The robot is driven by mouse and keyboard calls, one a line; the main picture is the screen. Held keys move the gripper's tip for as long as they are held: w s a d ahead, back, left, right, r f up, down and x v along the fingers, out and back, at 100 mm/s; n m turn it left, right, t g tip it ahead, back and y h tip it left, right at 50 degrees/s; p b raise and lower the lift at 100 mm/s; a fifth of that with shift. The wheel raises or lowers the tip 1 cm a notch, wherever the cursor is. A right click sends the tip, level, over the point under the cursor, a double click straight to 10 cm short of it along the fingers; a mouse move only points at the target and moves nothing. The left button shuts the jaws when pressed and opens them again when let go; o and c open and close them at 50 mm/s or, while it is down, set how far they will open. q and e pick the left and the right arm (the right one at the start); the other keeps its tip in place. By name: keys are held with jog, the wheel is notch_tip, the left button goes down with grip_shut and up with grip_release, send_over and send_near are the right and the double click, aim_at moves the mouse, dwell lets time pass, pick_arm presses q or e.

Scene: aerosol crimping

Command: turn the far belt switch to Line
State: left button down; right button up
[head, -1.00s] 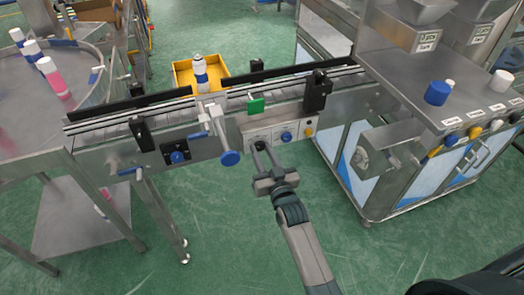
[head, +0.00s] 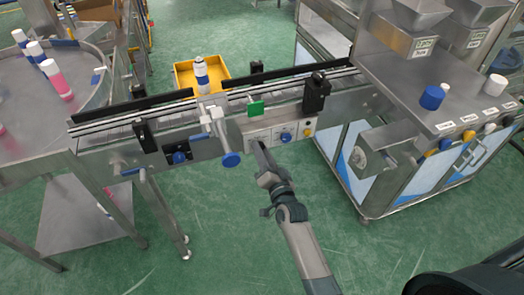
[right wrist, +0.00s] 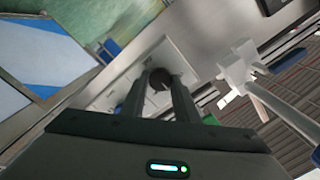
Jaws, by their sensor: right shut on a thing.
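A light control box (head: 272,134) is fixed to the near side of the conveyor. It carries a blue knob (head: 286,137) and a yellow button (head: 307,133). My right gripper (head: 260,148) reaches the left part of this box. In the right wrist view, its fingers (right wrist: 160,88) are shut on a dark round switch knob (right wrist: 160,79) on a pale plate. In the head view that knob is hidden by the gripper. The switch labels are too small to read. My left gripper is not in view.
A blue-ended crank handle (head: 230,159) sticks out just left of the gripper. A second blue knob (head: 180,157) sits on a dark plate further left. A yellow bin (head: 183,75) stands behind the conveyor (head: 110,127). A steel machine (head: 400,150) stands to the right.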

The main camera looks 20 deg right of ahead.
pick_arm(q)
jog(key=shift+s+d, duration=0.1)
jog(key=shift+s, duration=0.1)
pick_arm(e)
jog(key=shift+m, duration=0.4)
jog(key=o, duration=1.1)
jog(key=shift+c, duration=0.2)
jog(key=shift+s, duration=0.1)
pick_arm(q)
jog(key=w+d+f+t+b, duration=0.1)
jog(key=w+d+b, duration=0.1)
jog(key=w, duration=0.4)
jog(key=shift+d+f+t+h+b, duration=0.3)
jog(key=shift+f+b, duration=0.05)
jog(key=shift+b, duration=0.4)
pick_arm(e)
jog(key=s, duration=1.7)
jog(key=shift+d, duration=0.3)
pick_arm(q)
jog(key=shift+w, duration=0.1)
pick_arm(e)
jog(key=shift+f, duration=0.1)
